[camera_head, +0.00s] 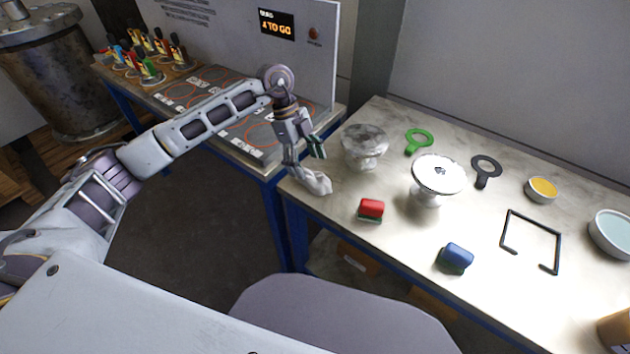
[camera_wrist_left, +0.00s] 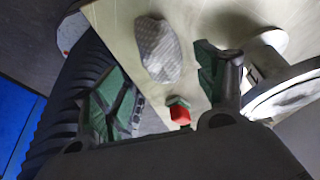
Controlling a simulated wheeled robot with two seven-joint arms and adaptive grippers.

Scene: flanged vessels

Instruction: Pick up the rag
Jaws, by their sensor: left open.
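The rag (camera_head: 314,181) is a crumpled whitish-grey cloth at the left corner of the marble-topped table. In the left wrist view the rag (camera_wrist_left: 158,50) shows a fine pattern and lies beyond the fingertips, between their lines. My left gripper (camera_head: 305,152) is just above the rag, pointing down, with green finger pads. In the left wrist view its fingers (camera_wrist_left: 160,85) are spread apart with nothing between them. Whether a finger touches the rag I cannot tell. My right gripper is not in view.
Close by stand a grey flanged vessel (camera_head: 365,146) and a white-topped one (camera_head: 438,180). A red block (camera_head: 371,209) and a blue block (camera_head: 455,257) lie near the front edge. A green ring tool (camera_head: 418,141) lies behind. A lower bench with a panel (camera_head: 250,40) is at left.

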